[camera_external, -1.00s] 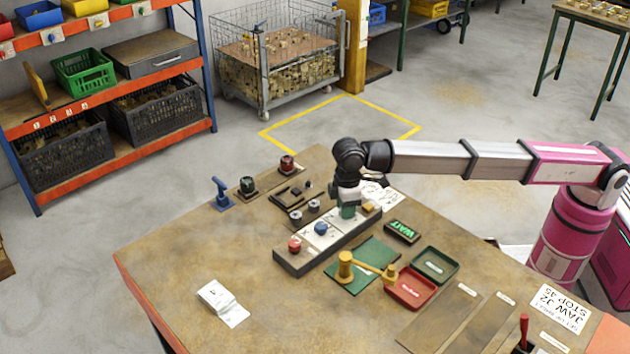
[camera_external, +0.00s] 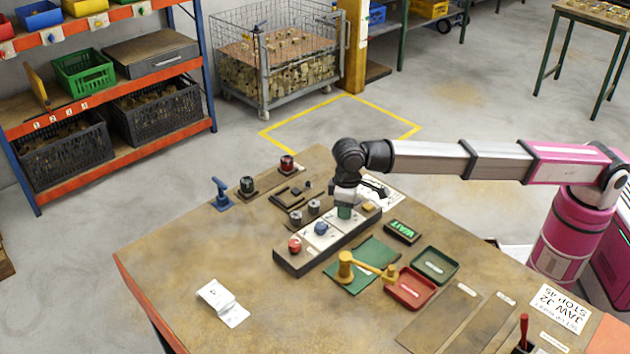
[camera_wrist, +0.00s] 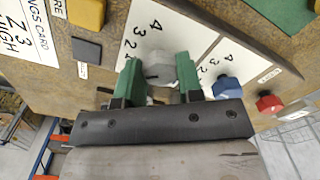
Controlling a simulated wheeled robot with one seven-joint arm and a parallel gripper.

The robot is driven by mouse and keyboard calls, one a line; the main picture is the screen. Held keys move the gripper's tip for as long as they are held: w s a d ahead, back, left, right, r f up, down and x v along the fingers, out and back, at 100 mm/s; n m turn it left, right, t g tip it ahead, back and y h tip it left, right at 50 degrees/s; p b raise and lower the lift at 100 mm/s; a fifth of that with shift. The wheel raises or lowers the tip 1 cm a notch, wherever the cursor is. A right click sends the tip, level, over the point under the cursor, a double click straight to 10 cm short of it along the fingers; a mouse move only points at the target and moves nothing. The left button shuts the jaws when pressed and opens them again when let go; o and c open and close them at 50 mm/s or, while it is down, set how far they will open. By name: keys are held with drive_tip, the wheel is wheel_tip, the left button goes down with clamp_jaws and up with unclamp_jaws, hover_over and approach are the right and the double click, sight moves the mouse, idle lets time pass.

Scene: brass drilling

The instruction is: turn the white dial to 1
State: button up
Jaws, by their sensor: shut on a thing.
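The white dial (camera_wrist: 159,68) sits on a white plate marked with the numbers 4, 3 and 2 on a long dark panel (camera_external: 290,266). My gripper (camera_wrist: 160,82) reaches down over it, with one green finger on each side, and is shut on the dial. The fingers hide its lower part and the 1 mark, so I cannot tell exactly where it points. In the external view my gripper (camera_external: 345,211) covers the dial.
A blue dial (camera_external: 321,228) and a red knob (camera_external: 294,244) share the panel, with a yellow block (camera_external: 369,206) at its far end. The table's left front is mostly clear.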

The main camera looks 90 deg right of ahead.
drive_tip(key=shift+m, duration=0.4)
drive_tip(key=o, duration=0.9)
drive_tip(key=shift+o, duration=0.2)
drive_tip(key=shift+r, duration=0.1)
wheel_tip(320, 180, up, 11)
drive_tip(key=shift+f, duration=0.2)
